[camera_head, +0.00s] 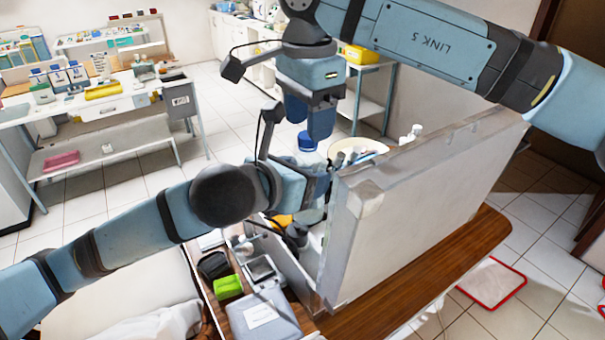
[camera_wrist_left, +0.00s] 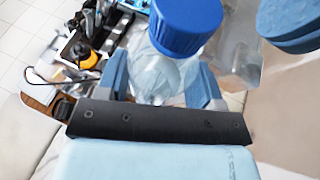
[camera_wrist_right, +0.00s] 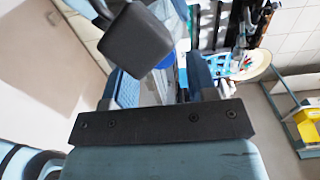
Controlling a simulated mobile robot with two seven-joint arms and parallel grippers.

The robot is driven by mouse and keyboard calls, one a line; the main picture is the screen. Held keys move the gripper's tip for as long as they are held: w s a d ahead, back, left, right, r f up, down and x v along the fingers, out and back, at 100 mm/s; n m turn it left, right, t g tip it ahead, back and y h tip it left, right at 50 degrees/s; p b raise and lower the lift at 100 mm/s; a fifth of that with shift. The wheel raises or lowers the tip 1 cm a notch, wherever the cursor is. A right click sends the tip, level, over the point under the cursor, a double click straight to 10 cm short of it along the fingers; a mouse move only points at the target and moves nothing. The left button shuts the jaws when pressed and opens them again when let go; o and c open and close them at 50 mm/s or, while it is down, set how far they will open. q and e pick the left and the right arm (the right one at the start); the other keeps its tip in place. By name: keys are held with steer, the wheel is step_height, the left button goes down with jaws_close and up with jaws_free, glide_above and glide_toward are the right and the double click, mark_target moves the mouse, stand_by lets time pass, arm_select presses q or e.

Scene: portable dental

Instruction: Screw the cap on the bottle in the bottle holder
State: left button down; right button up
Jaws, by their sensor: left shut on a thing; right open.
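A clear bottle (camera_wrist_left: 158,80) stands between the fingers of my left gripper (camera_wrist_left: 161,86), which is shut on it. The blue cap (camera_wrist_left: 186,26) is at the bottle's mouth; whether it is threaded on cannot be told. In the head view the cap (camera_head: 306,141) shows just below the fingertips of my right gripper (camera_head: 318,130). That gripper is open, fingers pointing down, and looks empty. Its blue fingertips also show beside the cap in the left wrist view. My left gripper (camera_head: 318,188) is partly hidden behind the case panel in the head view. The bottle holder cannot be made out clearly.
A large grey case panel (camera_head: 410,200) stands upright close to the right of both grippers, on a brown wooden table (camera_head: 440,270). A green box (camera_head: 228,287) and a grey box (camera_head: 265,318) lie at the front left. A round dish (camera_head: 362,146) is behind the panel.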

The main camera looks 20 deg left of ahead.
steer(key=shift+f, duration=1.1)
steer(key=c, duration=0.9)
steer(key=m, duration=0.6)
steer(key=shift+c, duration=0.2)
steer(key=o, duration=1)
